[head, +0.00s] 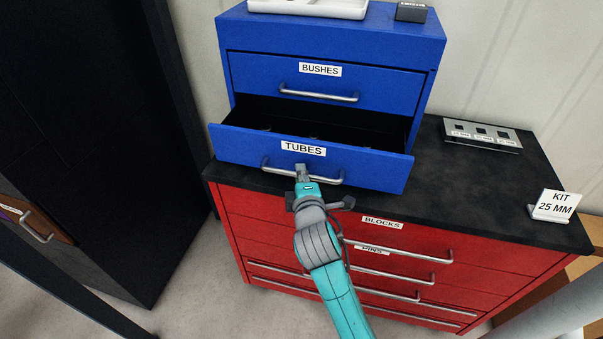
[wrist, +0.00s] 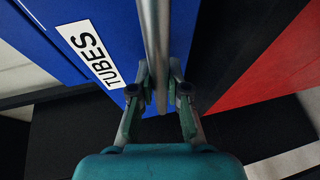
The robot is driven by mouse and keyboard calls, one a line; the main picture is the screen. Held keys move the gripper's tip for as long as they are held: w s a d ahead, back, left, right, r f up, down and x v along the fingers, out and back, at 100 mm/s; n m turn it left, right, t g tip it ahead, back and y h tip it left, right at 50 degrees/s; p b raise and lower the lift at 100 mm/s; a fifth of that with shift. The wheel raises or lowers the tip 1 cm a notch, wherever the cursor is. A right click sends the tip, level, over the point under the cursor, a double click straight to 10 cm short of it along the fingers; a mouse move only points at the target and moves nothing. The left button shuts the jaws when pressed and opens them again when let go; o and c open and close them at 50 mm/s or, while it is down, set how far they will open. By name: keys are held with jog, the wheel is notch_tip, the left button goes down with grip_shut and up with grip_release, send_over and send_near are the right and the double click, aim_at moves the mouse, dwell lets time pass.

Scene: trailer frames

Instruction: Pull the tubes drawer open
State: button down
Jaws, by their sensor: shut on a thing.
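The tubes drawer (head: 233,145) is the lower drawer of the blue cabinet, with a white TUBES label. It stands pulled out, with its dark inside showing behind the front. Its metal bar handle (head: 326,180) runs across the front below the label. The drawer's contents are mostly hidden in shadow.
The closed bushes drawer (head: 245,75) is above. The blue cabinet stands on a black worktop (head: 475,185) over red drawers (head: 240,232) with bar handles. A grey slotted plate (head: 480,135) and a KIT 25 MM sign (head: 554,204) stand to the right. A dark cabinet (head: 90,130) is at left.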

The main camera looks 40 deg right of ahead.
jog(key=c, duration=1.1)
grip_release()
jog(key=shift+c, duration=0.2)
jog(key=v, duration=1.2)
jog(key=s+a+f+m+y, duration=0.3)
jog(key=s+a+f+y, duration=0.35)
jog(key=s+f, duration=0.55)
jog(key=s+a+m+y, duration=0.1)
jog(key=s+m, duration=0.7)
jog(key=s, duration=1)
jog(key=shift+s+a+r+t, duration=0.4)
jog(key=shift+a+r, duration=0.05)
jog(key=shift+a, duration=0.45)
